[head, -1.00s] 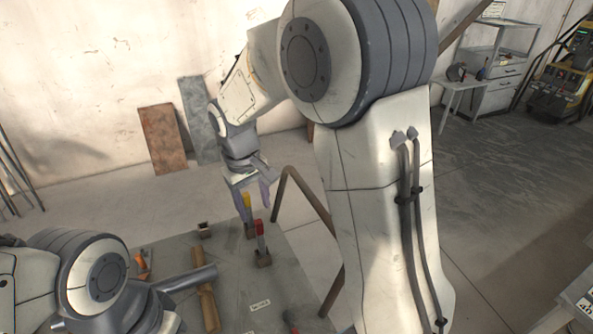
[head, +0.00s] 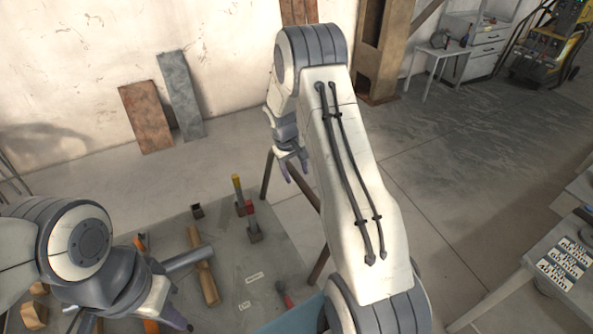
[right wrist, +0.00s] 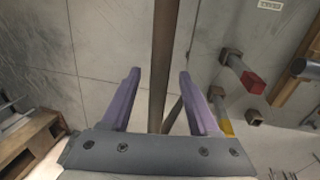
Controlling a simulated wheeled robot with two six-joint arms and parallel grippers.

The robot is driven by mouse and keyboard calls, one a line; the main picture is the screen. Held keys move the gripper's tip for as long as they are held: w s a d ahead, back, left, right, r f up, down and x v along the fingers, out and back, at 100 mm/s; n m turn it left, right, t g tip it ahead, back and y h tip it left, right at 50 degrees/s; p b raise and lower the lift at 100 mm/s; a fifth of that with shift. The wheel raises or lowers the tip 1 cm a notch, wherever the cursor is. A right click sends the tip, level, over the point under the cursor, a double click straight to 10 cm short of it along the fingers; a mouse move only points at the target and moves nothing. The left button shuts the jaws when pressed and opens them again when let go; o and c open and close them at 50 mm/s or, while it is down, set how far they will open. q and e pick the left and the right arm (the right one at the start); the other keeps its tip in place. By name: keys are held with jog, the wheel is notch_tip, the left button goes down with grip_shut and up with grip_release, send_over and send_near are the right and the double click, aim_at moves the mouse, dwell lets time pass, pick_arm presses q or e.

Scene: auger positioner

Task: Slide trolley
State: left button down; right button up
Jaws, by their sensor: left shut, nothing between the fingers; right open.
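A grey work table (head: 225,270), likely the trolley top, has a bent brown tube (head: 307,191) along its right side, partly hidden behind my right arm. My right gripper (head: 296,172) is open at this tube, beyond the table. In the right wrist view the brown tube (right wrist: 165,45) runs between the spread purple fingers of my right gripper (right wrist: 158,74); contact cannot be told. My left gripper (head: 181,322) is shut and empty above the table's near left part. Wheels are not visible.
A grey pipe (head: 190,257) and a wooden piece (head: 203,275) lie there. A rusty column (head: 381,55) stands behind on the right.

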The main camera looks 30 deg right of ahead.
jog(key=shift+d+f, duration=0.1)
jog(key=shift+f, duration=0.4)
jog(key=shift+c, duration=0.3)
grip_shut()
dwell(0.9)
